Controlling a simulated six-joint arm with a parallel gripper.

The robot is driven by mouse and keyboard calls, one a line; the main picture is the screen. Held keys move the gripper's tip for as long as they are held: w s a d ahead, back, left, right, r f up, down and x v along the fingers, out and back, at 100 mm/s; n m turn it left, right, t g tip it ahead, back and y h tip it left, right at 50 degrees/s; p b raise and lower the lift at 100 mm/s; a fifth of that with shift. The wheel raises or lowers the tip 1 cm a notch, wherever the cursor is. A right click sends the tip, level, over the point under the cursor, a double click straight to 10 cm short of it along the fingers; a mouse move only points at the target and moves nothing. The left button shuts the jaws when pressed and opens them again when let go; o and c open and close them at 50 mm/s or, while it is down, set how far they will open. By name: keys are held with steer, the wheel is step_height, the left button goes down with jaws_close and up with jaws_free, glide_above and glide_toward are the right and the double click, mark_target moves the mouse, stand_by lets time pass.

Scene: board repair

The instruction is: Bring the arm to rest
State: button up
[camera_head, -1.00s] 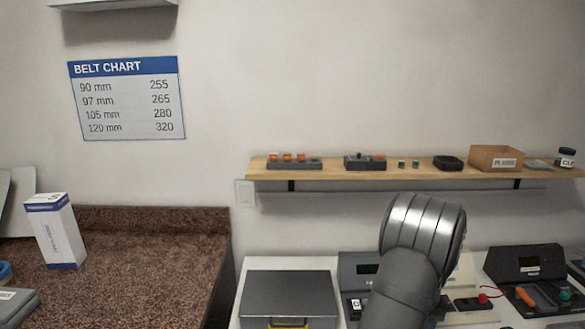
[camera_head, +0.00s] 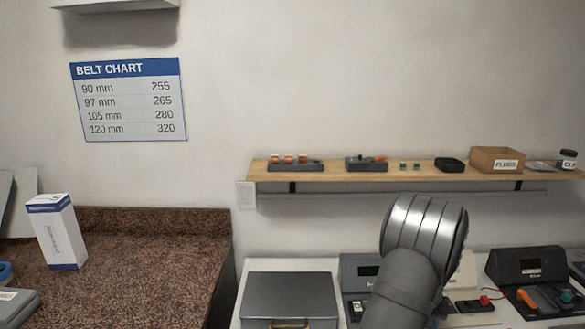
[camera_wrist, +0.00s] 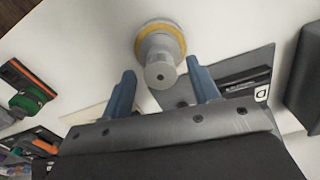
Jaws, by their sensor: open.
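My gripper (camera_wrist: 166,92) shows in the wrist view with its two blue fingers spread apart. It is open. A grey cylindrical piece with a yellowish ring (camera_wrist: 160,48) shows beyond the fingertips, in the gap between them; I cannot tell how far below it lies. Nothing is held between the fingers. In the head view only a grey link of my arm shows at the lower right, and my gripper is out of that view.
A grey case (camera_head: 290,298) stands on the white bench left of my arm. A device with a display (camera_head: 360,272) is partly behind my arm. A black tool station (camera_head: 530,275) stands to the right. A wooden shelf (camera_head: 330,175) with small parts and a box (camera_head: 497,160) hangs above.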

step_height(320, 180, up, 11)
step_height(320, 180, down, 11)
steer(key=shift+f, duration=0.1)
step_height(320, 180, up, 4)
steer(key=shift+f, duration=0.2)
steer(key=s+d+r, duration=0.5)
steer(key=s+r, duration=0.2)
steer(key=s, duration=0.4)
steer(key=w+a+r+n, duration=0.1)
steer(key=w+a+n, duration=0.2)
steer(key=w+a, duration=0.7)
steer(key=w+a+r+n, duration=0.1)
steer(key=w+a+n, duration=0.2)
steer(key=w+a, duration=0.7)
steer(key=w+a+r+n, duration=0.1)
steer(key=a+n, duration=0.5)
steer(key=a, duration=2.3)
steer(key=shift+w+r, duration=0.2)
steer(key=shift+r, duration=0.1)
